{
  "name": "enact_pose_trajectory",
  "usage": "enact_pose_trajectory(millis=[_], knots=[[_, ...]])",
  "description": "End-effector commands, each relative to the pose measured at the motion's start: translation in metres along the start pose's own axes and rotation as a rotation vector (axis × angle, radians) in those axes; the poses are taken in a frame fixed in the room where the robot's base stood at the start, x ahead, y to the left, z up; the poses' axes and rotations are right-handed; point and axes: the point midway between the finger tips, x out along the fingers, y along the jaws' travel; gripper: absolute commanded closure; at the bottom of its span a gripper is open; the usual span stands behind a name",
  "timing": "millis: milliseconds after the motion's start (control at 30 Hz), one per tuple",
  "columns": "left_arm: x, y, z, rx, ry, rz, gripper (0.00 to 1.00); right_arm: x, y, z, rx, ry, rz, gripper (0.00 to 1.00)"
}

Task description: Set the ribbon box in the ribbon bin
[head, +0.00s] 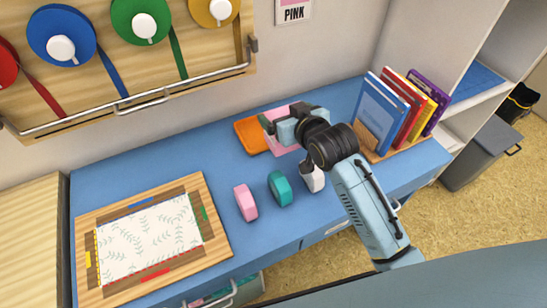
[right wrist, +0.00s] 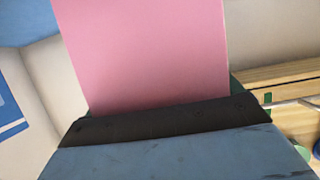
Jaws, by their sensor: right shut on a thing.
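My right gripper (head: 281,128) is over the back of the blue table, shut on a pink thing (head: 286,148) that I take for the ribbon box. Its flat pink face (right wrist: 148,55) fills the middle of the right wrist view, beyond the dark finger (right wrist: 165,120). A bit of dark green shows by the fingertips. An orange tray (head: 246,137) lies just left of it, partly covered; I cannot tell whether this is the ribbon bin. Whether the pink thing touches the table is hidden. My left gripper is out of view.
Pink (head: 245,202), teal (head: 280,189) and white (head: 313,178) round-edged pieces stand in front of the gripper. A wooden framed board (head: 215,240) lies at left. Books (head: 382,115) stand at right. A ribbon rack (head: 150,95) hangs on the wall. A grey bin (head: 480,155) stands beyond the table.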

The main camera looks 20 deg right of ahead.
Motion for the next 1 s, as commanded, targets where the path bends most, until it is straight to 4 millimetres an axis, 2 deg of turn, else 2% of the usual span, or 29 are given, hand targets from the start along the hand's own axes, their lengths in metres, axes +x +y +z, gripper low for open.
enact_pose_trajectory(millis=[33,100,400,600,967,1000], knots=[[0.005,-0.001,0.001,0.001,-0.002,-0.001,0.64,0.004,0.0,0.013,0.0,-0.004,-0.001,0.37],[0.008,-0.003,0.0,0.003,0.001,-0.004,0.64,0.009,0.0,0.025,0.001,-0.004,0.0,0.37],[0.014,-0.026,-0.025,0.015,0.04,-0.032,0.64,0.02,0.0,0.051,0.0,-0.001,0.0,0.37],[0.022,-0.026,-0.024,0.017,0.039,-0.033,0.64,0.03,0.0,0.076,-0.001,-0.002,0.0,0.37],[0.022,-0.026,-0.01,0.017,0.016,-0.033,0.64,0.031,0.0,0.079,0.0,0.0,0.0,0.37],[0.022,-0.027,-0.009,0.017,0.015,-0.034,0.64,0.032,0.0,0.08,0.0,-0.001,0.0,0.08]])
